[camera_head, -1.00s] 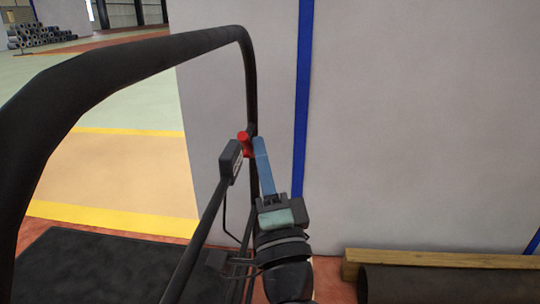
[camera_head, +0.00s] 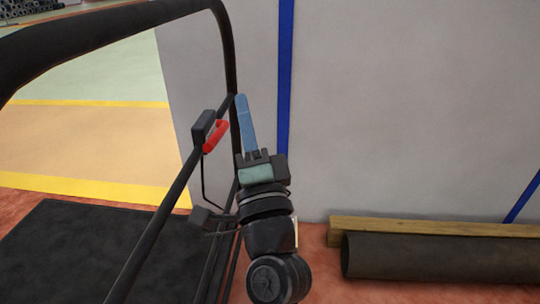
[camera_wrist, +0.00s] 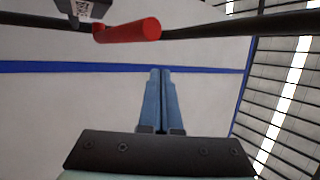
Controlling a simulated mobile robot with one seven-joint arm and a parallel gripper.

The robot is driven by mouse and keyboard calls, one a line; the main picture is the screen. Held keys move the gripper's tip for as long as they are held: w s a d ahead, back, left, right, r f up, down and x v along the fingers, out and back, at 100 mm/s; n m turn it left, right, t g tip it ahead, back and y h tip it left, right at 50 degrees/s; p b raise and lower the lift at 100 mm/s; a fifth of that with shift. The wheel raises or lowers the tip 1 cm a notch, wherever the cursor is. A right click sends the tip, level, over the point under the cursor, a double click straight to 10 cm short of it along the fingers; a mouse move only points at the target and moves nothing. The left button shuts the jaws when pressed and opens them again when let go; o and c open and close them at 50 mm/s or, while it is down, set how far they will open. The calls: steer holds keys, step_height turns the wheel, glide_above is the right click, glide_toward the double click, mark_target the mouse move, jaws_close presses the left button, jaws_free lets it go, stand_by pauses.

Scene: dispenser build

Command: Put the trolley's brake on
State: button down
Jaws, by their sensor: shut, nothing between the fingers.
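The trolley's black tubular frame (camera_head: 165,208) stands at the left in the head view. A red brake lever (camera_head: 216,136) sits on its sloping bar beside a small black box (camera_head: 203,126). The lever lies roughly along the bar. In the wrist view the red lever (camera_wrist: 127,30) lies across the upper part, next to the black box (camera_wrist: 84,9). My gripper (camera_head: 240,97) has blue fingers, shut and empty, pointing up just right of the lever and the bar. In the wrist view my fingertips (camera_wrist: 160,72) show below the lever, with a gap in the picture.
A pale wall panel (camera_head: 400,110) with a blue stripe (camera_head: 285,80) stands behind my gripper. A dark pipe (camera_head: 440,258) and a wooden beam (camera_head: 430,228) lie on the floor at right. The trolley's black deck (camera_head: 70,250) is at lower left.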

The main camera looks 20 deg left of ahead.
steer(key=d+f+b, duration=0.3)
steer(key=f+b, duration=0.2)
steer(key=f, duration=0.4)
steer(key=shift+s+f, duration=0.35)
steer(key=shift+s, duration=0.05)
steer(key=shift+d, duration=0.1)
